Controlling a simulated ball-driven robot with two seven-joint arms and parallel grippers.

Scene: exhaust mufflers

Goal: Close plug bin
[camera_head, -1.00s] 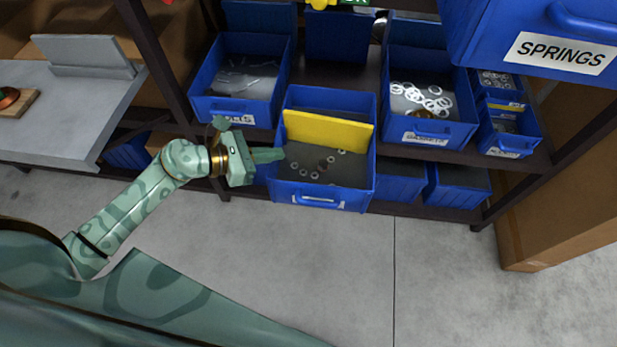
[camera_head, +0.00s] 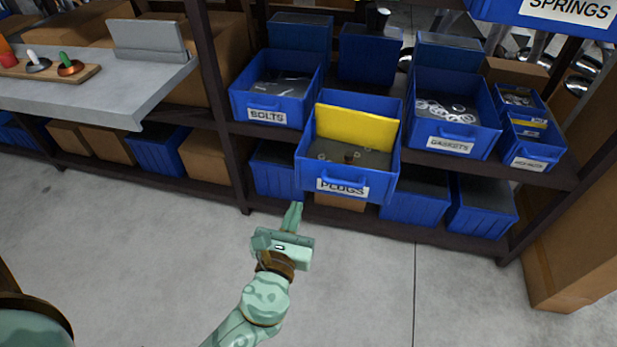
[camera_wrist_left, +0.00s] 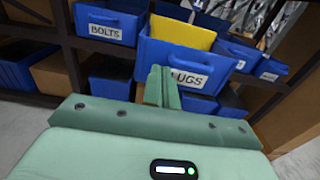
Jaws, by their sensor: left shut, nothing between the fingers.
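The blue plug bin (camera_head: 345,187), labelled PLUGS, juts out from the middle shelf, past the bolts and gaskets bins. A yellow divider (camera_head: 356,126) stands inside it, with several small plugs on its floor. My left gripper (camera_head: 295,205) is shut and empty, in front of and a little below the bin's left front corner, pointing toward it. In the left wrist view the plug bin (camera_wrist_left: 210,62) is straight ahead, and the shut fingers (camera_wrist_left: 160,80) cover the start of its label. The right gripper is not in view.
The bolts bin (camera_head: 275,102) is left of the plug bin and the gaskets bin (camera_head: 452,140) is right. More blue bins (camera_head: 415,200) sit on the bottom shelf. A grey worktop (camera_head: 100,90) is at the left. A cardboard box (camera_head: 570,220) stands at the right. The front floor is clear.

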